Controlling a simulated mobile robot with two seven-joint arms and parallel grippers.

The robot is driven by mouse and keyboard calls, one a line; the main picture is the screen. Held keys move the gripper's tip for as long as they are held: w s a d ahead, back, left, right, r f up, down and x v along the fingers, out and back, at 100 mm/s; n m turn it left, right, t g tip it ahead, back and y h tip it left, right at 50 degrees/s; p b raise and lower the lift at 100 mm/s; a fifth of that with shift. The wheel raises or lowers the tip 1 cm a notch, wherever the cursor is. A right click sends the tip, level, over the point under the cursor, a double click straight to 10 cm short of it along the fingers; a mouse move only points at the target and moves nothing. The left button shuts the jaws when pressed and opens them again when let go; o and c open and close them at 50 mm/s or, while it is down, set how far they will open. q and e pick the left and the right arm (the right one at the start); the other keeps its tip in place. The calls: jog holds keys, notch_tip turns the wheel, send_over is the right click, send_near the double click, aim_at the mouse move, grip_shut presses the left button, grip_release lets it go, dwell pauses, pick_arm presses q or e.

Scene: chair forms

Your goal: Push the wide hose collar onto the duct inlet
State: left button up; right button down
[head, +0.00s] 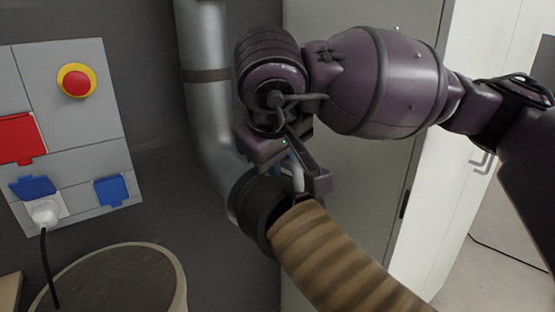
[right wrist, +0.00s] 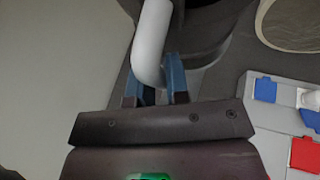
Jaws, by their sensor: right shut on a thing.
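The wide hose collar (head: 250,208) is a black ring at the end of a brown ribbed hose (head: 335,258). It sits at the lower end of the grey metal duct (head: 207,120), whose bend meets it. I cannot tell how far the collar is over the duct inlet, as the mouth is hidden. My right gripper (head: 298,180) is at the collar's upper right side, shut on its pale curved handle (right wrist: 151,45). In the right wrist view its blue fingertips (right wrist: 155,88) are on both sides of the handle. My left gripper is not in view.
A grey wall panel (head: 90,130) at left carries a red button (head: 76,81), a red cover, blue socket covers and a white plug with a black cord. A pale door (head: 420,180) is behind my right arm.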

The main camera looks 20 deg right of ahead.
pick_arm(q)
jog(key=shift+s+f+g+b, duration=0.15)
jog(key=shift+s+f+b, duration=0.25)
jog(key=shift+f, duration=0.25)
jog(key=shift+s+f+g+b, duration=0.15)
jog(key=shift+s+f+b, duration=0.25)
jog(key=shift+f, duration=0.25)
pick_arm(e)
jog(key=shift+w+a+r+t+y, duration=0.15)
jog(key=shift+t+y, duration=0.1)
jog(key=shift+t, duration=0.3)
jog(key=shift+w+a+t+y, duration=0.15)
jog(key=shift+t+y, duration=0.1)
jog(key=shift+t, duration=0.3)
jog(key=shift+d, duration=0.1)
